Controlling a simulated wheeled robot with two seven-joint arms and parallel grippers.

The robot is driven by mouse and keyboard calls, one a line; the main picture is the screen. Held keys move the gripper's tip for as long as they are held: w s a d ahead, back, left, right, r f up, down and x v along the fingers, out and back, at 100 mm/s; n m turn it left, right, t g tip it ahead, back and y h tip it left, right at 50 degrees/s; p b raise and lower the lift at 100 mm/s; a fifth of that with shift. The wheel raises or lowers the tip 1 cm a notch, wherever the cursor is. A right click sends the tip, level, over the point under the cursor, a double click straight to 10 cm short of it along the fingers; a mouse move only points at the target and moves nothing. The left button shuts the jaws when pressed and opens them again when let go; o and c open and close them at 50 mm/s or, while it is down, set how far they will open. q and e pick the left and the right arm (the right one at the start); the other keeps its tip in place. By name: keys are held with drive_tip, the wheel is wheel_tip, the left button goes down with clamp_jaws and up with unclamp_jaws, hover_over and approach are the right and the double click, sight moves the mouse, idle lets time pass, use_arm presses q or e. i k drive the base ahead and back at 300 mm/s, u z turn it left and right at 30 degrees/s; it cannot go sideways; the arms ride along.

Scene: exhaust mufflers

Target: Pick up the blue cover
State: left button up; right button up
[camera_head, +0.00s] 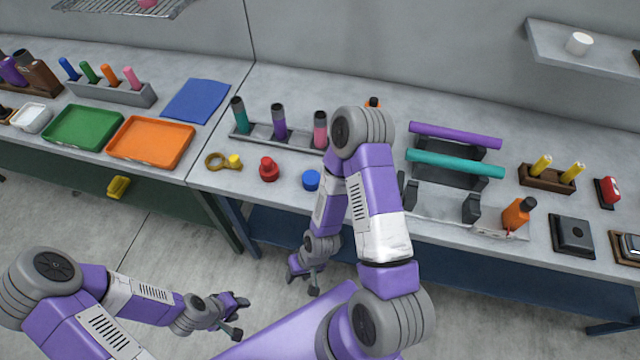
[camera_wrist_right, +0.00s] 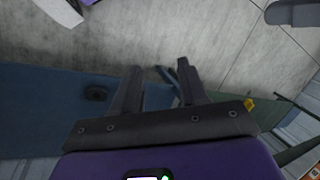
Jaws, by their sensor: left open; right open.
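A small round blue cover (camera_head: 311,180) sits on the grey workbench near its front edge, just left of my right arm. A red cover (camera_head: 268,169) is to its left. My right gripper (camera_head: 302,281) is open and empty, in front of the bench and below the blue cover in the head view. Its two fingers (camera_wrist_right: 158,78) also show apart and empty in the right wrist view, over the floor and a blue surface. My left gripper (camera_head: 240,317) is open and empty, farther left over the floor. The blue cover is not visible in the right wrist view.
A yellow ringed piece (camera_head: 233,161) lies left of the red cover. Behind stands a grey rack (camera_head: 262,135) with coloured cylinders. Right of my arm are purple (camera_head: 455,135) and teal (camera_head: 455,163) tubes on dark holders. An orange bottle (camera_head: 517,214) stands at the right front.

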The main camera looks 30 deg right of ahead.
sight(311, 179)
drive_tip(key=z, duration=1)
